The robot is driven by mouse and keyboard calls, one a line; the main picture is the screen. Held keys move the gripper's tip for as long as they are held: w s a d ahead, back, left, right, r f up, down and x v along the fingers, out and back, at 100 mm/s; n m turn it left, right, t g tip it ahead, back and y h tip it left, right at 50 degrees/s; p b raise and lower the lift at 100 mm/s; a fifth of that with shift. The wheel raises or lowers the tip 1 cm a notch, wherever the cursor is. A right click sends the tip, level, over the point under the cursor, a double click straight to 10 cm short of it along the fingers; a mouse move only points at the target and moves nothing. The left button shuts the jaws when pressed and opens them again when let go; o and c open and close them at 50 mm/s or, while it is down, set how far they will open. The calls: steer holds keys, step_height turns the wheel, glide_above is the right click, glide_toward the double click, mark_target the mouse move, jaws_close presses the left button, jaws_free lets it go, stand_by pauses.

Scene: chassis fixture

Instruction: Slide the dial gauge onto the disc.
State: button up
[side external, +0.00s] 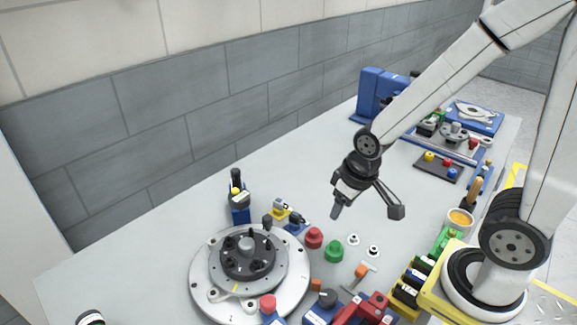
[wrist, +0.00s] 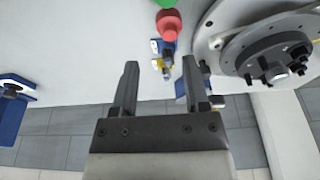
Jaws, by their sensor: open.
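The disc (side external: 203,288) is a wide, pale metal round plate with a dark bolted hub (side external: 247,257) on top, at the lower left of the side view. It also shows at the right of the wrist view (wrist: 208,45). I cannot clearly pick out the dial gauge. A blue stand with a dark upright part and a yellow spot (side external: 240,208) stands at the disc's far edge, and a small yellow-and-blue piece (side external: 281,211) sits beside it. My gripper (side external: 366,211) is open and empty, above the table to the right of the disc. Its fingers also show in the wrist view (wrist: 160,63).
A red knob (side external: 314,238) and green knob (side external: 334,250) stand right of the disc. Red and blue clamp parts (side external: 366,309) crowd the front. A blue box (side external: 372,92) and loaded trays (side external: 437,167) stand at the back. The table left of the disc is mostly clear.

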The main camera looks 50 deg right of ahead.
steer(key=shift+o, duration=1)
step_height(320, 180, up, 8)
steer(key=f+n+g, duration=0.1)
steer(key=n+g, duration=0.2)
steer(key=n, duration=0.6)
glide_above(235, 170)
steer(key=shift+r, duration=0.25)
steer(key=shift+f, duration=3.9)
jaws_close()
